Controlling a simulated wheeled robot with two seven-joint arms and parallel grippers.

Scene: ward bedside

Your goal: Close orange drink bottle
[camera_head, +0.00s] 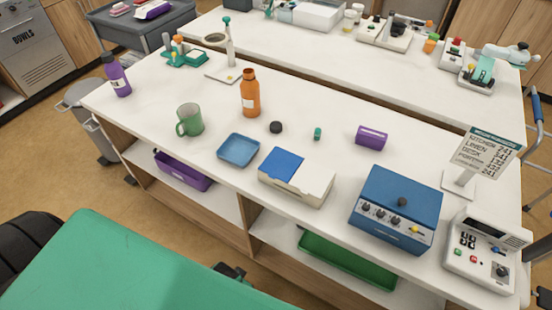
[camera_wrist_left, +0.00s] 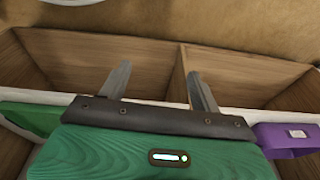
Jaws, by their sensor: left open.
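The orange bottle (camera_head: 250,98) stands upright on the white bench in the head view, left of centre. It has a white label, and its orange neck shows no separate cap. A round black cap-like piece (camera_head: 276,127) lies on the bench to its lower right. A small teal piece (camera_head: 317,133) stands further right. My left gripper (camera_wrist_left: 157,90) is open and empty in the left wrist view, its two grey fingers apart in front of wooden shelf compartments. No bottle or cap shows there. My right gripper is not in view.
A green mug (camera_head: 190,120), blue tray (camera_head: 238,150), blue-and-white box (camera_head: 297,177) and purple case (camera_head: 371,136) surround the middle. A purple bottle (camera_head: 117,75) stands at left; a blue device (camera_head: 396,209) stands at right. Below are a purple bin (camera_head: 183,171) and green tray (camera_head: 345,262).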

